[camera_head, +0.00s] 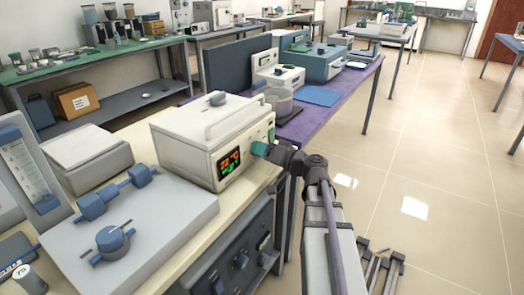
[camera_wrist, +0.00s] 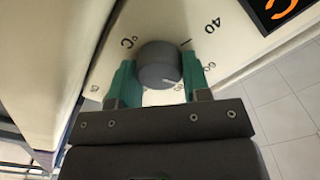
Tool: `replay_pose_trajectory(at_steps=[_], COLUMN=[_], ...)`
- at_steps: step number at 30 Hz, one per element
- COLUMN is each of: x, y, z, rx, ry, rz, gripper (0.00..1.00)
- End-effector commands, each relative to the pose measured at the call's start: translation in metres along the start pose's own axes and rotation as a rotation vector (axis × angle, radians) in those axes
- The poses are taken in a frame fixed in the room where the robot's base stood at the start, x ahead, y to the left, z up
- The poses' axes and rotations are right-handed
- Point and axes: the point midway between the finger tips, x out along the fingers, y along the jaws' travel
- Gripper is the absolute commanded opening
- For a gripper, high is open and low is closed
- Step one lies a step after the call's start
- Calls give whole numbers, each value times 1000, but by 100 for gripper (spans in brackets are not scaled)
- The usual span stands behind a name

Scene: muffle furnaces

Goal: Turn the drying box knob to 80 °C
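The drying box (camera_head: 205,130) is a cream box with a top handle, standing on the bench at the middle left. Its front has a display (camera_head: 229,162) with orange and green digits, too small to read surely. In the wrist view the round grey knob (camera_wrist: 159,66) sits on the pale front panel, with a °C mark, a 40 and other partly hidden numbers around it. My gripper (camera_wrist: 159,80) has its green fingers on both sides of the knob, apparently touching it. In the head view my gripper (camera_head: 259,148) is at the box front and hides the knob.
A grey unit with blue knobs (camera_head: 109,239) stands in front left of the box. A darker cabinet (camera_head: 236,262) with knobs sits below the bench top. A purple table (camera_head: 345,105) with more instruments lies behind. The tiled floor to the right is mostly open.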

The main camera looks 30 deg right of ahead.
Motion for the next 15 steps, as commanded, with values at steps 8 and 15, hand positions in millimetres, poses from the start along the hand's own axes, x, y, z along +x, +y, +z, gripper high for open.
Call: replay_pose_trajectory(at_steps=[8, 15], x=[0, 0], y=[0, 0], z=[0, 0], rx=[0, 33], ry=[0, 0], rz=[0, 0], gripper=[20, 20])
